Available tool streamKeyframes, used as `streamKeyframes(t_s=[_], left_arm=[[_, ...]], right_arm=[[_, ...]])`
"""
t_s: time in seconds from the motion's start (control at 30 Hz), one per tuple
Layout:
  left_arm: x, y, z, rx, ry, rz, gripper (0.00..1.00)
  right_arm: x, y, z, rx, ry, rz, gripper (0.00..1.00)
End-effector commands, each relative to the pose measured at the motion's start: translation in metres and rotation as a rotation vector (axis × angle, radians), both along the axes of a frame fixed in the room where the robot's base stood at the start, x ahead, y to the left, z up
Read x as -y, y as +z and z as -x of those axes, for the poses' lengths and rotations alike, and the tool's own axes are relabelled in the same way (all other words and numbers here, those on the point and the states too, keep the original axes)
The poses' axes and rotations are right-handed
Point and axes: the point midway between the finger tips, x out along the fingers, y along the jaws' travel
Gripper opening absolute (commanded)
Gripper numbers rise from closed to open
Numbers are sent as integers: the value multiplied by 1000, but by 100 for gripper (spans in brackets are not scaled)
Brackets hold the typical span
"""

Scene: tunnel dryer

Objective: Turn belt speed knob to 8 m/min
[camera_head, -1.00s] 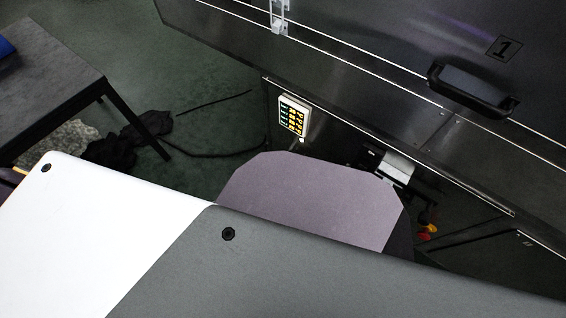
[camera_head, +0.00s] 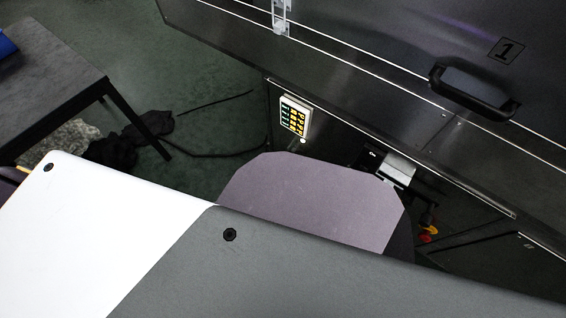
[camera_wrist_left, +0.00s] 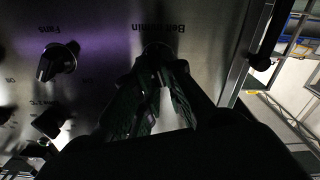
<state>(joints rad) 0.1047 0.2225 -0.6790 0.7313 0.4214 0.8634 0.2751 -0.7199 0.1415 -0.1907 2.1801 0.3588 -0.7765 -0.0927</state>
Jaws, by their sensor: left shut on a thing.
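In the left wrist view, a steel control panel (camera_wrist_left: 105,25) shows upside down. A knob (camera_wrist_left: 156,49) sits under an upside-down label that appears to begin with "Belt". My left gripper (camera_wrist_left: 160,75) is shut on this knob, with a dark finger on either side of it. The fingers hide most of the knob, so its pointer and any scale cannot be read. In the head view my own arm covers the lower part, and neither the gripper nor the knob shows there. My right gripper is in neither view.
A black knob (camera_wrist_left: 58,61) labelled "Fans" is beside the held knob, with more dark controls below. In the head view are the dryer's black handle (camera_head: 474,92), a small plate with yellow and green marks (camera_head: 294,117) and a dark table (camera_head: 45,75).

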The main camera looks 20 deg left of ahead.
Motion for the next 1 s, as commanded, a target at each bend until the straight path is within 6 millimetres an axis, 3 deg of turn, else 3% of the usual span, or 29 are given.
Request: streamKeyframes(t_s=[0.57,0.6,0.77,1.0], left_arm=[[-1,0,0,-15,0,40,0],[-1,0,0,-15,1,40,13],[-1,0,0,-15,1,39,33],[-1,0,0,-14,0,39,33]], right_arm=[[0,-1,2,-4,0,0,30],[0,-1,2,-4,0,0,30],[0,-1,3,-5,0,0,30],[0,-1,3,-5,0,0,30]])
